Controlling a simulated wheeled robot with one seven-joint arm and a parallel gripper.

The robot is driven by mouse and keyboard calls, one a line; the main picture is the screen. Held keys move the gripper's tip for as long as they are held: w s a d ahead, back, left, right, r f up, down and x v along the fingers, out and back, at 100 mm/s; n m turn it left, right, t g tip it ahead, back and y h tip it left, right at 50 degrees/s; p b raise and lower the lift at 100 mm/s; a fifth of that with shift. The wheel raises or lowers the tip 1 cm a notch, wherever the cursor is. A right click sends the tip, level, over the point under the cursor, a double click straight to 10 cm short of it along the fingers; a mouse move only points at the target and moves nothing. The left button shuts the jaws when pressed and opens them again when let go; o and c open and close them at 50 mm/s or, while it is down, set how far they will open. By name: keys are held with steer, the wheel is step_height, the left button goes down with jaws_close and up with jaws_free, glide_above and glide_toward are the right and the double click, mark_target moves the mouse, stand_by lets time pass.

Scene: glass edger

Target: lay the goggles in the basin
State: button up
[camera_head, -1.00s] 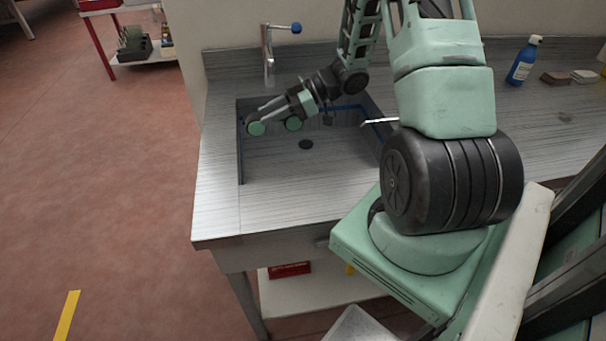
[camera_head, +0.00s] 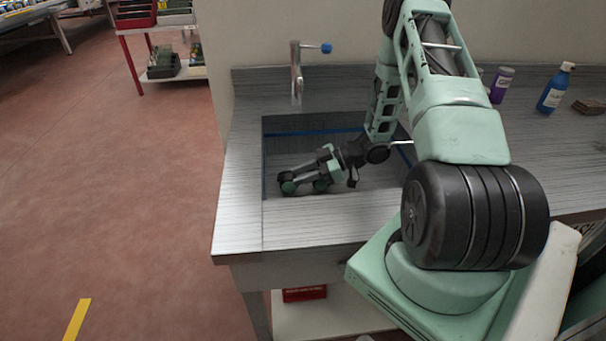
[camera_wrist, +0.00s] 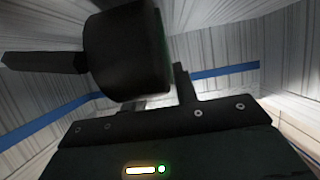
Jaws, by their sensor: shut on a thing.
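The goggles (camera_head: 288,187) have dark round cups with green lenses and show at the end of my gripper (camera_head: 305,177), inside the basin. My gripper is shut on them, pointing left and low in the basin. In the wrist view one dark round cup of the goggles (camera_wrist: 128,50) fills the upper middle, partly hiding the jaws. The basin (camera_head: 300,123) is a grey sunken sink with a blue line around its walls. I cannot tell whether the goggles touch the basin floor.
A tap (camera_head: 296,72) with a blue knob stands behind the basin. A blue bottle (camera_head: 553,90), a purple bottle (camera_head: 502,85) and a brown block (camera_head: 588,107) stand on the counter at right. The counter (camera_head: 241,180) left of the basin is bare. A red box (camera_head: 304,293) lies below.

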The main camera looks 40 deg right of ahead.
steer(key=shift+f, duration=0.15)
steer(key=o, duration=1)
steer(key=shift+r, duration=0.25)
steer(key=shift+s+d, duration=0.2)
steer(key=shift+d, duration=0.15)
steer(key=v, duration=0.6)
steer(key=shift+s+d+r+b, duration=0.2)
steer(key=shift+r+b, duration=0.05)
steer(key=shift+b, duration=0.05)
